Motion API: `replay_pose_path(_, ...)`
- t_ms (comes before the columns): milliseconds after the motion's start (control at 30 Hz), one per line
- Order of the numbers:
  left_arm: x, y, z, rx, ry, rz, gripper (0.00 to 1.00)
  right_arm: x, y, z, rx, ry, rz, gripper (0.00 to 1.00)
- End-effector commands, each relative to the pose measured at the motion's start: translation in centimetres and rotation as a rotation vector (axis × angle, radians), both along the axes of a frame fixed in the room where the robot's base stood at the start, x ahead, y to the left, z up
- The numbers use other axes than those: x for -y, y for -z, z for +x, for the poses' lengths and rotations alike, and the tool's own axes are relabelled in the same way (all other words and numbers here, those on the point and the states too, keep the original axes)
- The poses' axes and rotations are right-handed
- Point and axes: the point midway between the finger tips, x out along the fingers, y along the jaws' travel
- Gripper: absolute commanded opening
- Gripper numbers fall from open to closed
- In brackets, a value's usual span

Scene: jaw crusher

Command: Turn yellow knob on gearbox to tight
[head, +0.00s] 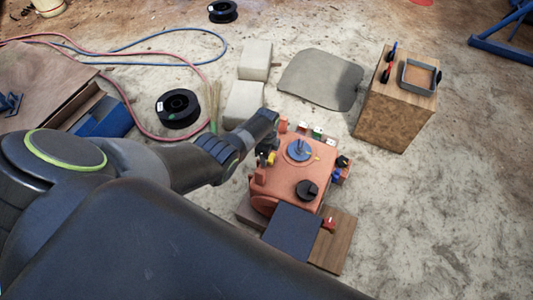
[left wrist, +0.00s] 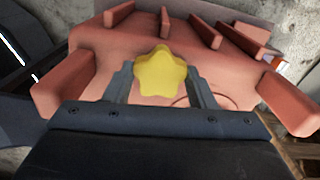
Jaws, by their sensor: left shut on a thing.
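The gearbox (head: 276,185) is an orange-red block on the floor, right of the middle in the head view. Its finned side (left wrist: 100,62) fills the left wrist view. The yellow knob (left wrist: 160,72) is star-shaped and stands out from that side. My left gripper (left wrist: 160,88) is shut on the knob, one finger on each side. In the head view the left gripper (head: 266,155) is at the gearbox's left side, and a small part of the yellow knob (head: 271,158) shows beside it. No tight mark can be made out. My right gripper is not in view.
A blue disc (head: 299,150) and a black knob (head: 307,190) sit on the gearbox top. A dark plate (head: 291,233) and wooden board (head: 334,248) lie in front. A wooden box (head: 395,112) stands at right. Pale blocks (head: 255,60) lie behind.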

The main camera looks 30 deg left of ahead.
Motion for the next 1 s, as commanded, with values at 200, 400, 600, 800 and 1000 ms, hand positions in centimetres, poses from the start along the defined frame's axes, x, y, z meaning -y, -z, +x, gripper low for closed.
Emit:
replay_pose_path(200, 0.10, -0.03, 0.08, 0.002, 0.010, -0.002, 0.27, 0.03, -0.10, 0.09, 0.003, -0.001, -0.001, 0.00)
replay_pose_path(400, 0.10, -0.03, 0.08, 0.002, 0.009, -0.002, 0.27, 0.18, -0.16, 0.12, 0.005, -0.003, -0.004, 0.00)
replay_pose_path(600, 0.08, -0.03, 0.05, 0.001, 0.009, -0.002, 0.71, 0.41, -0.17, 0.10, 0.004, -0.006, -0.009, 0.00)
replay_pose_path(800, 0.05, -0.01, 0.03, 0.001, 0.008, -0.001, 0.72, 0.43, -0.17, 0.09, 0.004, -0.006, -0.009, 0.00)
replay_pose_path(1000, 0.02, -0.29, 0.02, 0.001, 0.008, 0.000, 0.72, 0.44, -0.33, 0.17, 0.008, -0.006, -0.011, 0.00)
